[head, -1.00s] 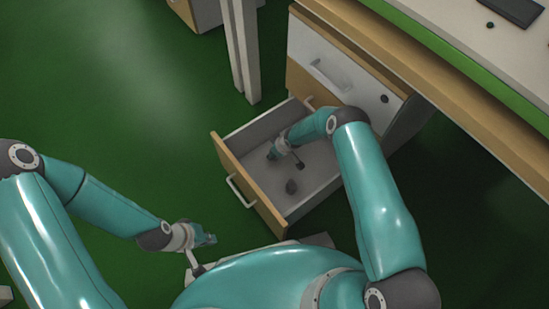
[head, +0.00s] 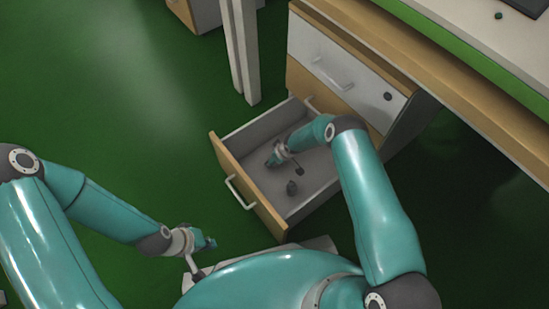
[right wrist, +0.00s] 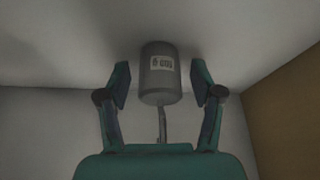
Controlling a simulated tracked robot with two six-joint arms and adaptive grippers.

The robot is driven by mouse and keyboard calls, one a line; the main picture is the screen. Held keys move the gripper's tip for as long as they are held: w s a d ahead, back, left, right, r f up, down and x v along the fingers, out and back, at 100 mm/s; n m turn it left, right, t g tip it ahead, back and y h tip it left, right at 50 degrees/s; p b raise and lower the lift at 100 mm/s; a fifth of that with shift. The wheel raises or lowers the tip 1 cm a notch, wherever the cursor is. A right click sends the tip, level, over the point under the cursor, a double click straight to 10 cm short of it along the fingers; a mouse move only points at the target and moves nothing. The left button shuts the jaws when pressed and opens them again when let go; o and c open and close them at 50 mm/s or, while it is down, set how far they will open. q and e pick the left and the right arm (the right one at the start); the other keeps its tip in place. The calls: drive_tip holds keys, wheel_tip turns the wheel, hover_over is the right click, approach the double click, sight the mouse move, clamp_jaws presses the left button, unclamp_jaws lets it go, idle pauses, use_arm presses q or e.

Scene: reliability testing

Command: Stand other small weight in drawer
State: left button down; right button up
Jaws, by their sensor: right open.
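A small grey cylindrical weight with a white label and a thin rod (right wrist: 158,88) is between the fingers of my right gripper (right wrist: 161,82) in the right wrist view. The fingers are open, with a narrow gap on each side of it. Its base end points away from the palm and seems to meet a light grey drawer surface.
The drawer's wooden front (head: 245,185) has a white handle (head: 240,191). A closed drawer (head: 335,65) is above it, under the desk top (head: 460,50). A white desk leg (head: 240,50) stands behind. The green floor (head: 130,110) at left is clear.

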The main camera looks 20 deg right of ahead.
drive_tip(key=shift+s+r+p, duration=0.1)
drive_tip(key=shift+r+p, duration=0.35)
drive_tip(key=shift+p, duration=0.1)
drive_tip(key=p+v, duration=1.1)
drive_tip(key=p, duration=0.7)
drive_tip(key=shift+s+d, duration=0.1)
drive_tip(key=shift+s, duration=0.05)
